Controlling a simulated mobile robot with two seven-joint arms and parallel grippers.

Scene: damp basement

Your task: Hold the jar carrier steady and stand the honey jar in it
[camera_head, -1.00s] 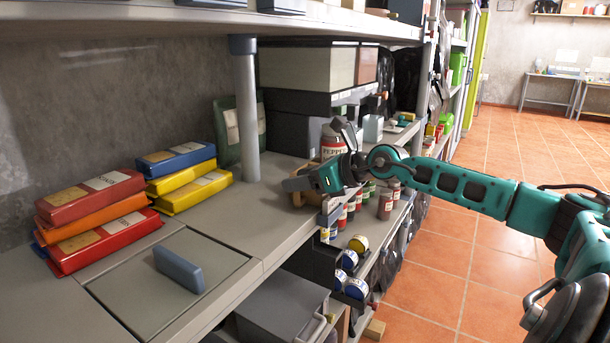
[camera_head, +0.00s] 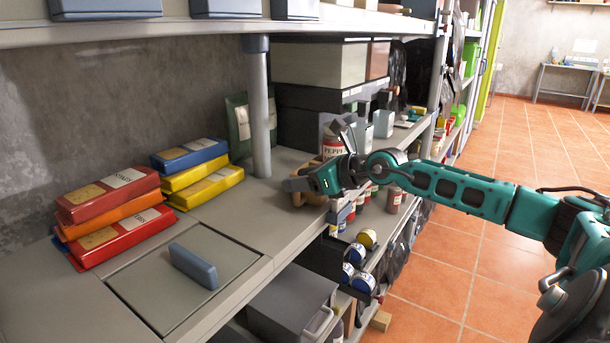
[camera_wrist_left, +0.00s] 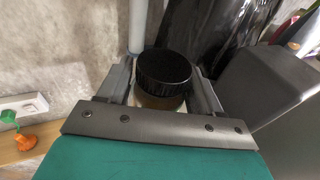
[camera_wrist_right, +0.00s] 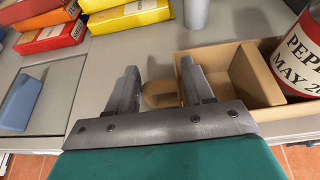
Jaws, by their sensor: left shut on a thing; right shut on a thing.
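The jar carrier (camera_head: 313,170) is a light-brown open box on the shelf beside the grey post; the right wrist view shows its partitioned inside (camera_wrist_right: 212,58). My right gripper (camera_head: 297,187) is shut on the rounded tab on the carrier's side, which shows between its fingers in the right wrist view (camera_wrist_right: 160,92). The honey jar (camera_wrist_left: 163,72), with a black lid and amber body, is upright between the fingers of my left gripper (camera_wrist_left: 165,85), which is shut on it. The jar's lower part is hidden. The left gripper and honey jar are not in the head view.
A labelled pepper jar (camera_wrist_right: 303,52) is at the carrier's far end; I cannot tell if it stands inside. Colourful packets (camera_head: 115,210) are stacked at left, near a hatch with a blue handle (camera_head: 193,265). The grey post (camera_head: 259,110) rises behind the carrier.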

